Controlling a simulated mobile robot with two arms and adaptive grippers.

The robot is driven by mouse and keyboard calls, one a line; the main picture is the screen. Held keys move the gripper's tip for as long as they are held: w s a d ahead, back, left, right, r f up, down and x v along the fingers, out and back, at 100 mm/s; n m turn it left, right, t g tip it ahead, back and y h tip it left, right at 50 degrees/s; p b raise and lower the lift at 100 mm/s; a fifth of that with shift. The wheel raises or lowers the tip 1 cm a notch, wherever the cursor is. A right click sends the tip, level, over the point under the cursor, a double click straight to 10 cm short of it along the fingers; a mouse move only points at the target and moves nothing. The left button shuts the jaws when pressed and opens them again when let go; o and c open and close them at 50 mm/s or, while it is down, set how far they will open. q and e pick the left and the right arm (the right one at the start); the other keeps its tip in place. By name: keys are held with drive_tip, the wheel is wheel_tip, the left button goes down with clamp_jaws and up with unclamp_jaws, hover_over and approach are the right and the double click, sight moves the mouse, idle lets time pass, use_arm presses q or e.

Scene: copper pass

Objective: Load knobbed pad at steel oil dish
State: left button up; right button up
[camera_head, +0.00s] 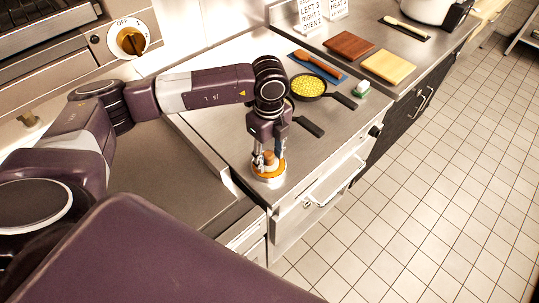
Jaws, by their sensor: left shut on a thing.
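My left gripper (265,160) points straight down at the near edge of the steel worktop. It is shut on the brown knob of the knobbed pad (269,157). The steel oil dish (268,181) is a small round dish directly below, with amber colour showing inside its rim. The pad is over or in the dish; I cannot tell whether its underside touches the oil. The fingers hide part of the knob and of the dish. My right gripper is not in view.
A black pan of yellow kernels (308,86) stands behind the gripper, and a dark handle (308,127) lies close to its right. A blue mat (318,66), a brown board (348,45) and a pale board (389,67) lie further back. Bare steel worktop lies right of the dish.

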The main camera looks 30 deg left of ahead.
sight(270, 154)
use_arm(q)
drive_tip(key=shift+r+p, duration=1.95)
drive_tip(key=shift+r, duration=1.55)
